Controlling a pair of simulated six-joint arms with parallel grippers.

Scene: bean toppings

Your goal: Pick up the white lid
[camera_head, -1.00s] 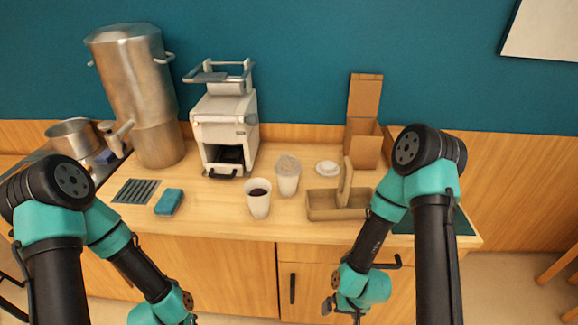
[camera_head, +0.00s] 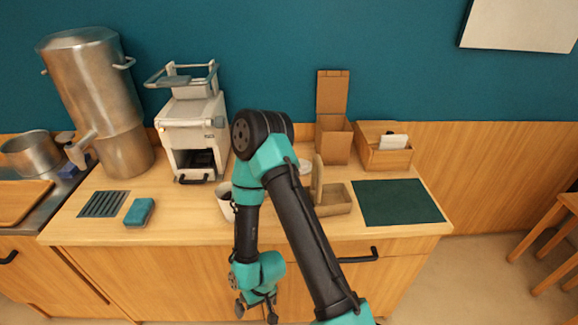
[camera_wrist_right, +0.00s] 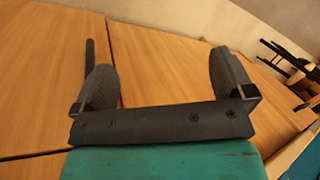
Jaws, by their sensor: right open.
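The white lid (camera_head: 305,167) lies flat on the counter in the head view, partly hidden behind my right arm. My right gripper (camera_head: 257,307) hangs low in front of the counter's cabinet face, well below and apart from the lid. In the right wrist view the two fingers (camera_wrist_right: 162,82) are spread wide with nothing between them, facing the wooden cabinet front. The lid does not show in that view. My left gripper is out of view.
A white cup (camera_head: 225,203) stands partly behind my right arm. A cardboard carrier (camera_head: 333,199) sits right of the lid, with an open cardboard box (camera_head: 333,142) behind. A dark green mat (camera_head: 398,202) lies bare. A black drawer handle (camera_head: 358,257) juts from the cabinet front.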

